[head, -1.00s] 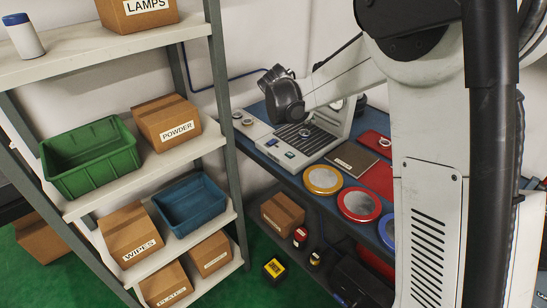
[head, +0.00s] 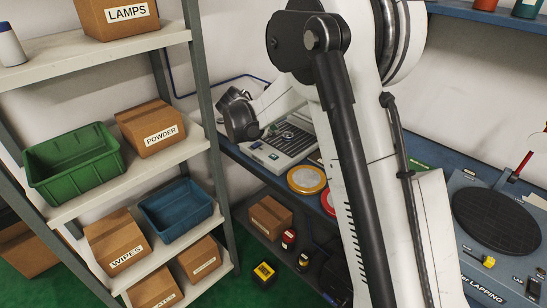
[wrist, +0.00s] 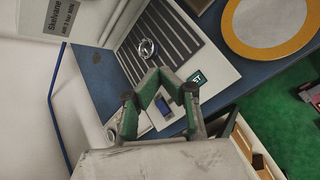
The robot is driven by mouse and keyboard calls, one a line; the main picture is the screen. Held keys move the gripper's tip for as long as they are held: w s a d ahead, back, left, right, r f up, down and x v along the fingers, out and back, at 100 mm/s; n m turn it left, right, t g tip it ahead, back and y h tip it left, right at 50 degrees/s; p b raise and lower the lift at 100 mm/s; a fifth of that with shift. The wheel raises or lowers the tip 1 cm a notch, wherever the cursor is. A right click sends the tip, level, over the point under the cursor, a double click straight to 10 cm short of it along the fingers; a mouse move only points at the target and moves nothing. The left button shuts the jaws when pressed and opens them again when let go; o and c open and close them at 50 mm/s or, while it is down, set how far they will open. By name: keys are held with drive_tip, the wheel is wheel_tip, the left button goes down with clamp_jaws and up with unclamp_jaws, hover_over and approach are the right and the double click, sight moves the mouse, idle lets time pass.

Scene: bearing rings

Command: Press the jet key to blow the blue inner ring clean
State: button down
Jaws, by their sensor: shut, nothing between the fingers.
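The light-coloured blowing station (head: 300,144) stands at the far left end of the blue bench, with a dark slatted grille. A small shiny ring (wrist: 147,48) lies on the grille; it also shows in the head view (head: 287,135), and its inner colour is hard to tell. A blue key (wrist: 163,106) sits on the station's front strip, seen between my finger links. A dark green label (wrist: 197,81) ending in "ET" lies right of the fingers, partly covered. My gripper (wrist: 163,72) is shut and empty, over the front strip; contact with the key cannot be told.
A yellow-rimmed disc (head: 306,180) lies on the bench right of the station. A shelf with a green bin (head: 73,165), a blue bin (head: 177,207) and boxes stands at left. A lapping machine (head: 495,222) is at right. My arm covers the middle bench.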

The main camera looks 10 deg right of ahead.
sight(273, 156)
drive_tip(key=shift+f+b, duration=2.25)
drive_tip(key=shift+f, duration=1.95)
drive_tip(key=shift+f+b, duration=0.4)
drive_tip(key=shift+b, duration=0.05)
drive_tip(key=shift+f, duration=0.3)
drive_tip(key=shift+r, duration=0.75)
drive_tip(key=shift+r+p, duration=1.15)
drive_tip(key=shift+r, duration=1.4)
